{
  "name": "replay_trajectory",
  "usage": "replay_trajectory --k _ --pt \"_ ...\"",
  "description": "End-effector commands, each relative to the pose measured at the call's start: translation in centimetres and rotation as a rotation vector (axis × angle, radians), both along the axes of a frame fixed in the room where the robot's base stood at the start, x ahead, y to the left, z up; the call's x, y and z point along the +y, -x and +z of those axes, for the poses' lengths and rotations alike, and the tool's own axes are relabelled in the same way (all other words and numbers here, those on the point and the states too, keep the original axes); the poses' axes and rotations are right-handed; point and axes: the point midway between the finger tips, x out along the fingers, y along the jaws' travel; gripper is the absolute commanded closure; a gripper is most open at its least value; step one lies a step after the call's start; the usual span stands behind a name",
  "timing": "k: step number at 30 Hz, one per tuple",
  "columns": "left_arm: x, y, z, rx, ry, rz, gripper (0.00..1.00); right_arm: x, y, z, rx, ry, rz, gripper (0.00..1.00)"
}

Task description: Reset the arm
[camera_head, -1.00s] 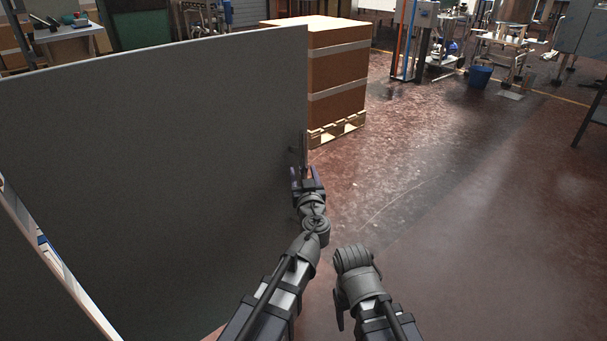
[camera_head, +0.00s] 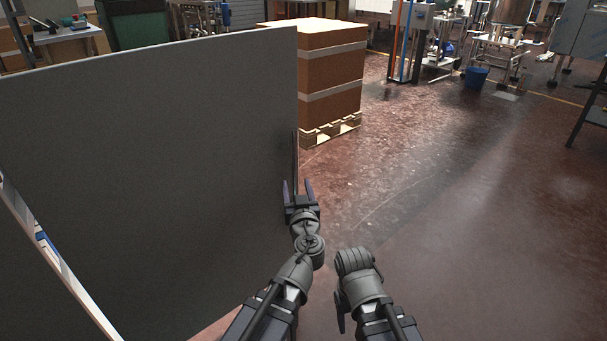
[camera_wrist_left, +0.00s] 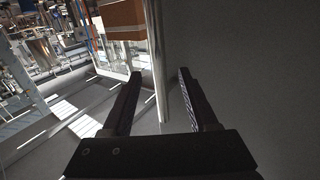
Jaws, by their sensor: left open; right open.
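My left gripper (camera_head: 298,184) is open and empty, in front of the free right edge of a large grey door-like panel (camera_head: 150,180). A slim upright handle-like bar (camera_head: 295,155) shows at that edge, just beyond the fingertips. In the left wrist view the open fingers (camera_wrist_left: 158,72) point along the grey panel (camera_wrist_left: 250,70), and the pale upright bar (camera_wrist_left: 157,60) shows between them; I cannot tell whether a finger touches it. My right arm is folded in the lower middle of the head view, and its gripper does not show.
Brown boxes (camera_head: 330,75) on a wooden pallet (camera_head: 330,130) stand behind the panel's right edge. The red-brown floor (camera_head: 470,220) is open to the right. A blue bucket (camera_head: 476,77) and workbenches stand farther back.

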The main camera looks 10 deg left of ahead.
Motion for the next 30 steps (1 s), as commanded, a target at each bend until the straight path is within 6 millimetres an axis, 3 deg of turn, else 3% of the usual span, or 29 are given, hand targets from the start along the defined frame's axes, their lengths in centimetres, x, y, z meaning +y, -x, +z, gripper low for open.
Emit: replay_trajectory --k 5,8,11,15,21,27,30 --pt "2.3 1.5 -0.7 0.144 -0.013 0.125 0.41 0.0 0.0 2.2 0.000 0.000 0.002 0.40" --pt "3.9 3.7 -3.0 0.356 -0.030 0.216 0.41 0.0 0.0 3.9 0.001 0.001 0.004 0.40" --pt "4.2 6.9 -6.0 0.630 -0.052 0.244 0.41 0.0 0.0 5.5 0.001 0.001 0.007 0.40" --pt "2.4 12.0 -9.5 1.005 -0.083 0.155 0.41 0.0 0.0 7.3 0.001 0.002 0.009 0.40" --pt "-1.5 18.4 -11.5 1.392 -0.115 -0.098 0.41 -0.1 0.0 9.1 0.003 0.002 0.012 0.40" --pt "-5.3 23.9 -10.7 1.643 -0.140 -0.411 0.41 -0.1 0.0 11.1 0.002 0.003 0.014 0.40" --pt "-5.1 23.6 -8.4 1.634 -0.138 -0.396 0.41 -0.1 0.0 13.3 0.003 0.002 0.013 0.40"
